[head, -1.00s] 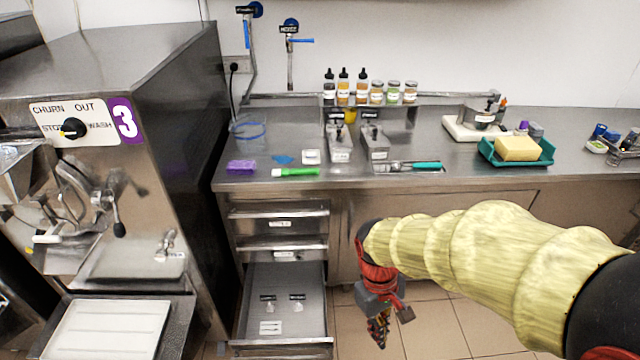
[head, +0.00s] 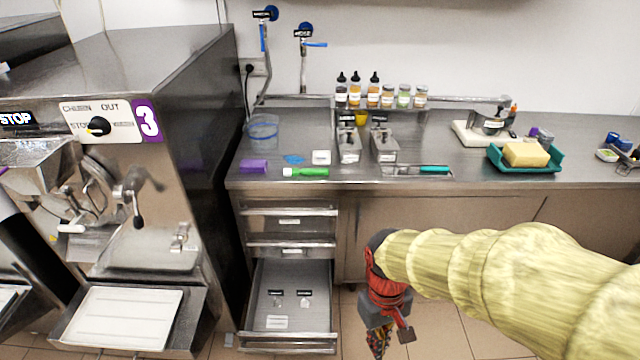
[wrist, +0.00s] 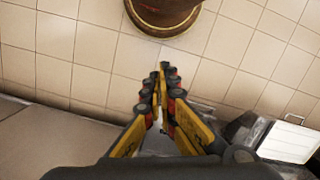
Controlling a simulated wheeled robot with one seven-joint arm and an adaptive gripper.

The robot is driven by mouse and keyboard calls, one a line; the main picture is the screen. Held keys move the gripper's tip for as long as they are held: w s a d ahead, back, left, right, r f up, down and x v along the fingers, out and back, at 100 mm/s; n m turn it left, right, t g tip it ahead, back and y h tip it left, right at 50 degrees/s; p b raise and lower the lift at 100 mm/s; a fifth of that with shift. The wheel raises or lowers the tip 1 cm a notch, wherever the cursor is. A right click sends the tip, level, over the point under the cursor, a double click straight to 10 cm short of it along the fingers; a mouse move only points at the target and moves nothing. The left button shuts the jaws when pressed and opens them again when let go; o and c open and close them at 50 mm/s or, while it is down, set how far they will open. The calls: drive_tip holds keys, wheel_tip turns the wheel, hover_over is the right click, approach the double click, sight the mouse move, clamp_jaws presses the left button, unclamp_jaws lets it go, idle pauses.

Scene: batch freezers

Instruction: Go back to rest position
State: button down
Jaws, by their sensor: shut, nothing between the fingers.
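My gripper (head: 378,341) hangs low in front of the counter, to the right of the open drawer, pointing down toward the tiled floor. My arm, in a pale yellow sleeve, reaches in from the right of the head view. In the wrist view my gripper (wrist: 160,75) has its yellow and black fingers together at the tips, with nothing between them. The fingers touch no object that I can see.
The lowest drawer (head: 262,326) stands open just left of my gripper. A batch freezer (head: 190,120) marked 3 is at the left. The steel counter (head: 440,185) carries bottles, tools and a teal tray (head: 545,167). Tiled floor (head: 440,335) shows around my gripper.

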drive_tip(key=s+d+r+m+t, duration=0.1)
drive_tip(key=d+r+m+t, duration=0.1)
drive_tip(key=r, duration=0.6)
drive_tip(key=s+d+r+m+t, duration=0.1)
drive_tip(key=d+r+t, duration=0.3)
drive_tip(key=r, duration=0.5)
drive_tip(key=shift+s+d+m+t, duration=0.25)
drive_tip(key=shift+s+m+t, duration=0.15)
drive_tip(key=shift+s+t, duration=0.35)
drive_tip(key=c, duration=2.6)
unclamp_jaws()
